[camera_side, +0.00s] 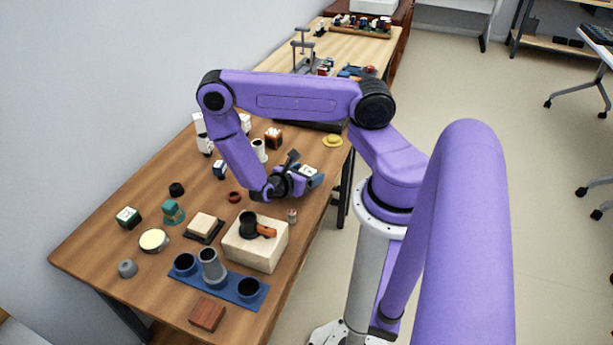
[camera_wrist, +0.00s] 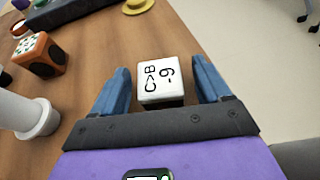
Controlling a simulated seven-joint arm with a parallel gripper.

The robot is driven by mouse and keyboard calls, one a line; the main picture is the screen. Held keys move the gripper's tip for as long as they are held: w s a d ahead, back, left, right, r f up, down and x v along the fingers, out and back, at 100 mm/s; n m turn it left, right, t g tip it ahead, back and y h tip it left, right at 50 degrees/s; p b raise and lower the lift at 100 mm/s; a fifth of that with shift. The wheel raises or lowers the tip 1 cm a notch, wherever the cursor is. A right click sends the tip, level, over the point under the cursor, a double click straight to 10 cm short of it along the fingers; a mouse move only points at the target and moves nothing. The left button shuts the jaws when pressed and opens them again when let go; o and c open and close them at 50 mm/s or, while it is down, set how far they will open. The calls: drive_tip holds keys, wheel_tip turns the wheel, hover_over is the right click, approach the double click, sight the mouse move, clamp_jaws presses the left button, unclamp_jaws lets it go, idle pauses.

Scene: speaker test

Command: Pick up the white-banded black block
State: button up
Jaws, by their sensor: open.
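My gripper (camera_side: 302,177) is open, low over the right part of the wooden table. In the wrist view its two blue fingers (camera_wrist: 161,85) stand on either side of a block (camera_wrist: 160,78) with a white upper face bearing dark marks and a dark lower part. A gap shows on both sides of it. In the side view that block (camera_side: 308,170) is partly hidden by the gripper. I cannot tell whether it has a white band. Another dark block with a white part (camera_side: 128,217) sits at the table's left, and a dark-blue and white one (camera_side: 219,170) left of the gripper.
A brown block with a pale top (camera_side: 273,138), a white cylinder (camera_side: 258,150) and a yellow hat-shaped thing (camera_side: 332,141) stand behind the gripper. In front are a small can (camera_side: 292,216), a pale box (camera_side: 256,257) and a blue holder with cups (camera_side: 216,284).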

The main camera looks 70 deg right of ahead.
drive_tip(key=c, duration=1.1)
drive_tip(key=shift+o, duration=0.2)
drive_tip(key=shift+r, duration=0.45)
drive_tip(key=r, duration=0.3)
drive_tip(key=shift+s+a+r, duration=0.15)
drive_tip(key=shift+s+a, duration=0.15)
drive_tip(key=s+a+r, duration=0.7)
drive_tip(key=s+r, duration=0.1)
drive_tip(key=s, duration=0.2)
drive_tip(key=shift+s+a+r, duration=0.35)
drive_tip(key=shift+r, duration=0.05)
